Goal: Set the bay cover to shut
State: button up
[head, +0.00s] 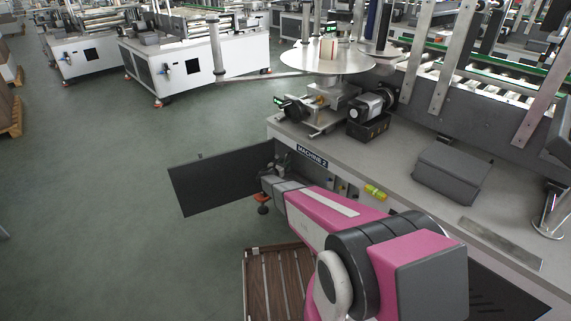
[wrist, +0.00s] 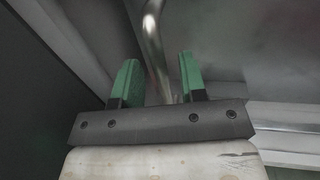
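The bay cover is most likely the dark flat panel (head: 220,179) standing swung out from the front of the machine labelled MACHINE 2 (head: 312,156). A dark surface, possibly the same panel, fills the left side of the wrist view (wrist: 40,80). My gripper (head: 281,163) is at the panel's right end, by the machine's front edge; its fingers are small and dark there. In the wrist view, my gripper's green fingers (wrist: 158,82) are apart. A curved metal rod (wrist: 153,45) shows between and beyond them; contact cannot be told. The panel's hinge is hidden.
A slatted brown pallet (head: 276,285) lies on the floor below my arm. A second dark panel (head: 498,296) shows at the lower right. A grey box (head: 452,174) and a round metal table (head: 327,62) are on the machine. The floor left of the panel is clear.

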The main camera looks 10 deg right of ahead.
aim_at(322, 180)
jog(key=shift+w+d, duration=0.4)
jog(key=shift+d, duration=0.05)
grip_shut()
jog(key=s+d, duration=0.4)
jog(key=s, duration=0.3)
jog(key=s+d, duration=0.5)
jog(key=s, duration=0.1)
jog(key=s+d, duration=0.4)
jog(key=s, duration=0.3)
jog(key=shift+s+d, duration=0.3)
jog(key=shift+d, duration=0.05)
grip_release()
